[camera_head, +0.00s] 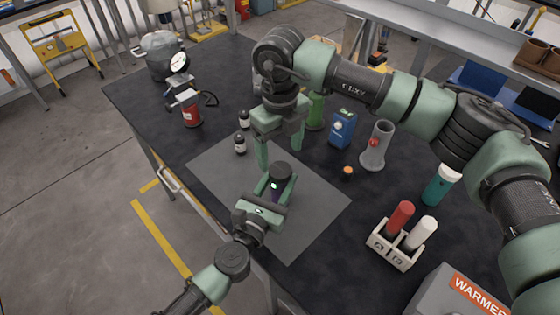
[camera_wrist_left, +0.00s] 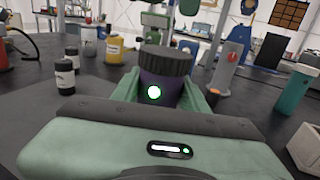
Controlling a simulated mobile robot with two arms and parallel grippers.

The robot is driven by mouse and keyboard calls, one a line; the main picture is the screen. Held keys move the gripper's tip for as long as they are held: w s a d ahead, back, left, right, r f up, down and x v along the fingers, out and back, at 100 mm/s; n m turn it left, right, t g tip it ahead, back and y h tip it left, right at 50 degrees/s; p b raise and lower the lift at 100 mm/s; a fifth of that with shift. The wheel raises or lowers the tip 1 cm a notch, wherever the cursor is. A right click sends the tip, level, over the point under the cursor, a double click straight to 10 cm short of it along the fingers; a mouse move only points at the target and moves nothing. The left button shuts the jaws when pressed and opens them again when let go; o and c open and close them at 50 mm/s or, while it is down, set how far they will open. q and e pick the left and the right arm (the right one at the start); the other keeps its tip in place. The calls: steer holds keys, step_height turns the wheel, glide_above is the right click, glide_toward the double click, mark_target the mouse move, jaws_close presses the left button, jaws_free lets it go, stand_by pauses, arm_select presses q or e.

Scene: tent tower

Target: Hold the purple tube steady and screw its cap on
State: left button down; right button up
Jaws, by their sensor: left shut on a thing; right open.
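The purple tube (camera_head: 275,192) stands upright over the grey mat, with a dark ridged cap (camera_head: 280,171) on its top. In the left wrist view the cap (camera_wrist_left: 167,60) sits over the dark purple body (camera_wrist_left: 157,90); I cannot tell how tightly it is seated. My left gripper (camera_head: 270,191) is shut on the tube's body, one green finger on each side. My right gripper (camera_head: 281,150) is open and empty, pointing down just behind the tube, apart from the cap. The tube's lower part is hidden by my left gripper.
A blue box (camera_head: 342,128), a grey holder (camera_head: 377,147) and a small orange-topped item (camera_head: 347,173) stand to the right. A white rack (camera_head: 402,246) holds red and white tubes. The mat's front is clear.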

step_height(320, 180, up, 7)
steer(key=shift+f, duration=0.2)
arm_select(q)
steer(key=c, duration=0.7)
jaws_free()
steer(key=shift+s, duration=0.1)
steer(key=shift+s+a+f, duration=0.1)
steer(key=shift+s+a, duration=0.1)
steer(key=shift+s, duration=0.15)
steer(key=b+v, duration=0.1)
steer(key=v, duration=0.5)
steer(key=shift+s+a+b, duration=0.1)
steer(key=shift+s+b, duration=0.05)
steer(key=shift+b, duration=0.2)
steer(key=shift+s+a, duration=0.1)
steer(key=shift+s, duration=0.1)
arm_select(e)
steer(key=shift+f, duration=0.9)
